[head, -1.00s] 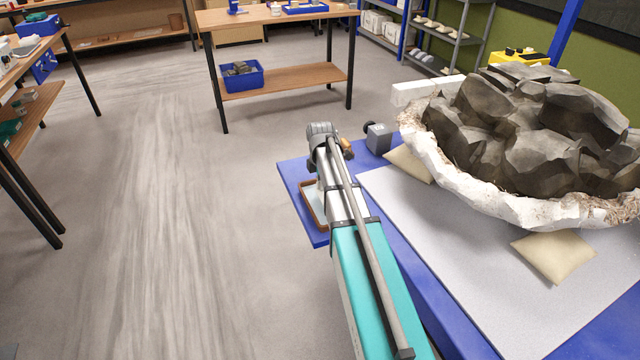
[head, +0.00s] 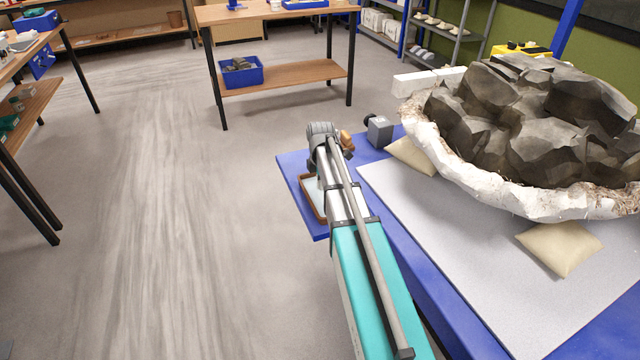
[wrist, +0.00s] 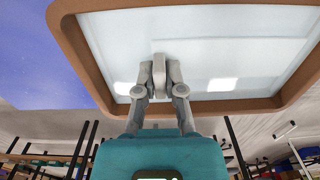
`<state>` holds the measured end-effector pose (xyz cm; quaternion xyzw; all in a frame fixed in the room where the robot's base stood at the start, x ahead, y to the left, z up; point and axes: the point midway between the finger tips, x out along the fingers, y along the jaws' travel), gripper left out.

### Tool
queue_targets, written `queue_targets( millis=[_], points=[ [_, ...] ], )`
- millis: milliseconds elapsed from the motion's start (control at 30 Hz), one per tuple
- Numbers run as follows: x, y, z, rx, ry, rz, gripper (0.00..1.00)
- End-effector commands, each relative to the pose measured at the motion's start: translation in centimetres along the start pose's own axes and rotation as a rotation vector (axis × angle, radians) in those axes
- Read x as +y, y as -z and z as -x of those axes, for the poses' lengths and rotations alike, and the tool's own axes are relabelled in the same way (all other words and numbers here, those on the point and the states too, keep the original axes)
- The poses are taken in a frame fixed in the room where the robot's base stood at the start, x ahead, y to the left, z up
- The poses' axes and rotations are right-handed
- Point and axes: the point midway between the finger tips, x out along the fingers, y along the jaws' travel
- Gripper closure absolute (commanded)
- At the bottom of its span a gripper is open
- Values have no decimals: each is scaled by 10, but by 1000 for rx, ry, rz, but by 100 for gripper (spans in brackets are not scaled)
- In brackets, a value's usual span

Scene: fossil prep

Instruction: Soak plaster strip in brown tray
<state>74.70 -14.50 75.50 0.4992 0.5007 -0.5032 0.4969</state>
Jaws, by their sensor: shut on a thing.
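In the wrist view the tray (wrist: 90,75) shows a brown rim around a pale, glossy inside with bright reflections. A faint whitish rectangle, apparently the plaster strip (wrist: 230,52), shows within it, its edges hard to make out. My gripper (wrist: 160,72) is shut on the strip, with its fingertips over the tray's inside near one rim. I cannot tell how deep the strip sits. In the head view my arm hides the fingertips.
The blue table (head: 292,165) also bears a large dark fossil block (head: 540,115) in a white jacket, cushions (head: 560,247) and a grey box-like item (head: 379,132). Open floor (head: 160,230) lies to the left. A wooden bench (head: 280,14) stands behind.

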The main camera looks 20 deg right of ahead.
Motion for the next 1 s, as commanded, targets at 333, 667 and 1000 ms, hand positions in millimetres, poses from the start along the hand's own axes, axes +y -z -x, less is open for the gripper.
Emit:
queue_targets(
  millis=[333,667,1000],
  points=[
    [0,0,0,0,0,0,100],
    [0,0,2,0,0,0,100],
    [0,0,21,0,0,1,100]
  ],
)
